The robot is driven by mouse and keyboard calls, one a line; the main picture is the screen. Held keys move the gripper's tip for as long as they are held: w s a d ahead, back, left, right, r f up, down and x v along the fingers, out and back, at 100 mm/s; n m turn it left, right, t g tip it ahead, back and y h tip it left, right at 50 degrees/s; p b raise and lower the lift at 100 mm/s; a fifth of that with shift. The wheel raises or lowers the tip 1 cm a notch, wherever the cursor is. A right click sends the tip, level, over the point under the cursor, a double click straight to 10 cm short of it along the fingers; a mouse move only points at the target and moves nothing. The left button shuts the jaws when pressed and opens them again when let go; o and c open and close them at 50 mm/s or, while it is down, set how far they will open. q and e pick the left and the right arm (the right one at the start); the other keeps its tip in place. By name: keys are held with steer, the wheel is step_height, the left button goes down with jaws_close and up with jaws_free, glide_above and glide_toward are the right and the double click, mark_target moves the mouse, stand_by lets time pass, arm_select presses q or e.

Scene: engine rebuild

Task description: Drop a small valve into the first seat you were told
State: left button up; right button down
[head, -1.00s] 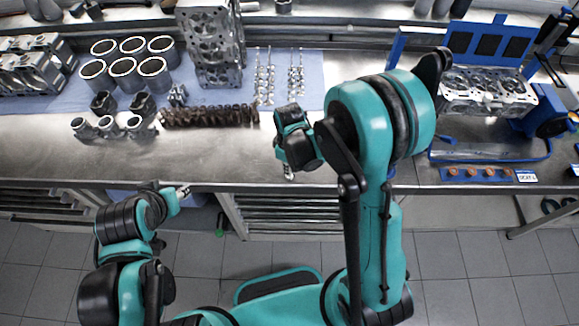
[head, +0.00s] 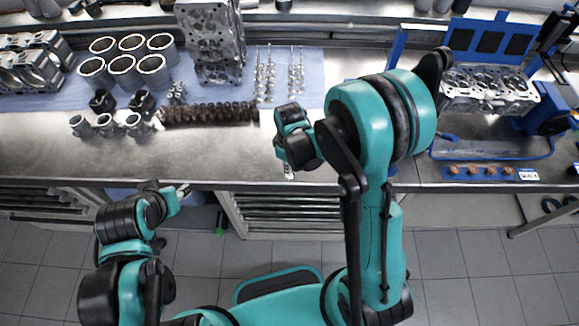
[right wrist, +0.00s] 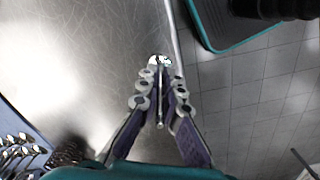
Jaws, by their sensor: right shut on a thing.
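My right gripper (head: 288,172) hangs over the front edge of the steel bench. In the right wrist view, the right gripper (right wrist: 161,65) is shut on a small valve (right wrist: 160,108), whose thin stem shows between the fingers. The fingers hide part of it. More valves (head: 265,78) lie in rows on the blue cloth, with a second group (head: 296,72) beside them. A cylinder head (head: 487,88) sits in a blue fixture at the right, far from the gripper; its seats are too small to make out. My left gripper (head: 183,190) is low at the left, before the bench edge; its fingers are unclear.
Another cylinder head (head: 212,42) stands upright on the blue cloth (head: 312,92), near several cylinder liners (head: 125,68) and a row of dark springs (head: 208,113). A blue strip with copper-coloured parts (head: 478,171) lies at the right front. Bare bench (head: 225,155) lies left of my right gripper.

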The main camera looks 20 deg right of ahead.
steer(key=shift+f, duration=0.1)
steer(key=c, duration=1.6)
jaws_free()
step_height(320, 180, up, 12)
steer(key=s+d+f+m+t+b, duration=0.1)
steer(key=s+m+t+b, duration=0.1)
steer(key=s+m+b, duration=0.1)
steer(key=s+d+f+m+t+b, duration=0.1)
steer(key=s+d+m+t+b, duration=0.1)
steer(key=s+m+b, duration=0.1)
steer(key=s+d+f+m+t+b, duration=0.1)
steer(key=s+m+t+b, duration=0.2)
steer(key=s+b, duration=0.1)
steer(key=shift+s+d, duration=0.15)
steer(key=shift+d, duration=0.2)
